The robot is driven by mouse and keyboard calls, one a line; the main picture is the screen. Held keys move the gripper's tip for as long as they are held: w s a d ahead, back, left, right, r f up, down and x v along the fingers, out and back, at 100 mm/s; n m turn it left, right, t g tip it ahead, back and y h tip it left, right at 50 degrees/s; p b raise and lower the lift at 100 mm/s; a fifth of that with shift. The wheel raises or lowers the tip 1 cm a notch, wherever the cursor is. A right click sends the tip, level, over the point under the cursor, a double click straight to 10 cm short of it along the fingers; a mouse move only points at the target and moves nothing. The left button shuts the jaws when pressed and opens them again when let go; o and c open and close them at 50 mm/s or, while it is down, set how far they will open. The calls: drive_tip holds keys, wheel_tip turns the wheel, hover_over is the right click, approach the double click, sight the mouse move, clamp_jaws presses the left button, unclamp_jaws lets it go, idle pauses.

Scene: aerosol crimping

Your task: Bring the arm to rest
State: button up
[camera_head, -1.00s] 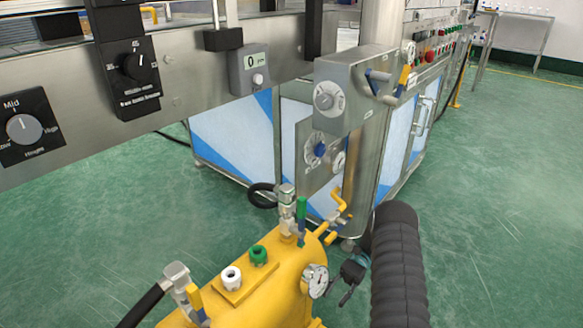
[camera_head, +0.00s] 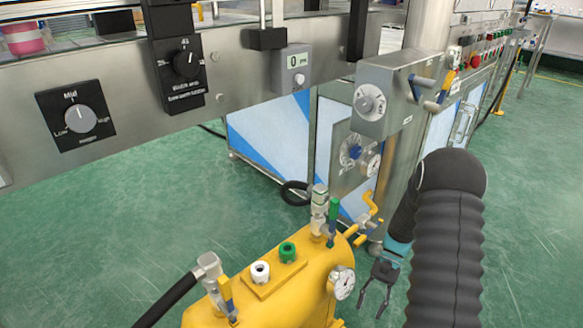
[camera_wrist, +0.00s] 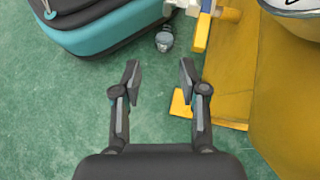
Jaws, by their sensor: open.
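My gripper (camera_head: 376,299) hangs low at the end of my dark arm, right of the yellow tank (camera_head: 250,300) and above the green floor. In the wrist view my gripper (camera_wrist: 158,78) has its two fingers spread apart with nothing between them. The yellow tank (camera_wrist: 285,90) stands just right of the fingers there, with a yellow foot close to the right finger. The fingers look apart from the tank.
A steel machine with blue-white panels (camera_head: 265,130) stands behind the tank. A control panel (camera_head: 78,115) with knobs runs along the upper left. The tank carries a gauge (camera_head: 342,283), valves and a hose (camera_head: 170,300). Green floor (camera_head: 530,200) at right is clear.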

drive_tip(key=s+a+r+n+t+h+p, duration=0.2)
drive_tip(key=s+r+t, duration=0.2)
drive_tip(key=r, duration=0.9)
drive_tip(key=s+a+r+n+t+h+p, duration=0.1)
drive_tip(key=s+r+t, duration=0.4)
drive_tip(key=r, duration=0.8)
drive_tip(key=s+a+r+n+t+h+p, duration=0.2)
drive_tip(key=s+r, duration=0.4)
drive_tip(key=r, duration=0.7)
drive_tip(key=n+t+p, duration=0.1)
drive_tip(key=t, duration=0.1)
drive_tip(key=shift+s+a+t+h, duration=0.2)
drive_tip(key=shift+a+t+h, duration=0.1)
drive_tip(key=shift+a+t, duration=0.1)
drive_tip(key=shift+r, duration=0.1)
